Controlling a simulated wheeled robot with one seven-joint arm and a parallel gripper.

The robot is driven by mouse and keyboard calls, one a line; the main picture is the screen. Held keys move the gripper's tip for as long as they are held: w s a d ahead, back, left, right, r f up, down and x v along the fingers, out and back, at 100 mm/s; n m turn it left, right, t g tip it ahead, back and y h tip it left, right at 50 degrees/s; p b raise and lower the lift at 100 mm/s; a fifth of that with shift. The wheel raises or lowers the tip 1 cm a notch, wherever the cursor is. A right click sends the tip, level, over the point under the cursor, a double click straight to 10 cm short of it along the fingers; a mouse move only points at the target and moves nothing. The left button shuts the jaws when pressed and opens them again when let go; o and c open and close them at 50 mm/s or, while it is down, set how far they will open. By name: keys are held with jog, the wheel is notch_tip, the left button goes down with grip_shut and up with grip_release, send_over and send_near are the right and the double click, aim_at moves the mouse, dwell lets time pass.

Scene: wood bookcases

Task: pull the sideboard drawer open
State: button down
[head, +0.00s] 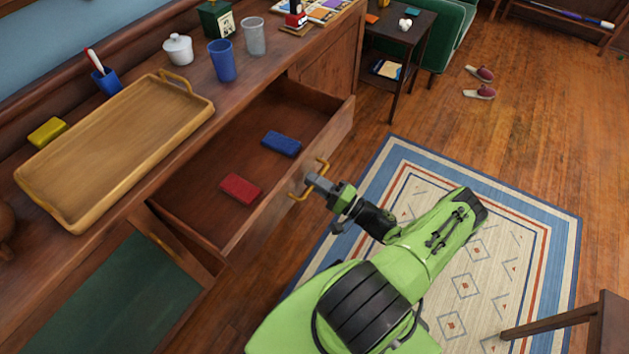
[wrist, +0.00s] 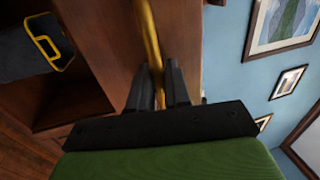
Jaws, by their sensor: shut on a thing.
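The sideboard drawer (head: 290,205) is pulled out of the wooden sideboard (head: 190,122) in the head view, and its inside shows. It holds a red block (head: 241,188) and a blue block (head: 282,143), lying apart. A brass handle (head: 322,165) is on the drawer front. My gripper (head: 312,181) is at this handle, shut on it. In the wrist view the brass bar (wrist: 149,40) runs between the two dark fingers (wrist: 160,88). The fingertips are small in the head view.
On the sideboard top are a wooden tray (head: 110,150), blue cup (head: 222,62), clear cup (head: 254,37), white lidded pot (head: 178,49) and yellow block (head: 47,132). A green-panelled door (head: 125,300) is left of the drawer. A patterned rug (head: 500,250) covers the floor; a dark chair or table (head: 600,325) stands lower right.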

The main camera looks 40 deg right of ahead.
jog(key=shift+s, duration=0.15)
jog(key=c, duration=1.3)
grip_release()
jog(key=v, duration=1.5)
jog(key=shift+s+f, duration=0.15)
jog(key=shift+s, duration=0.2)
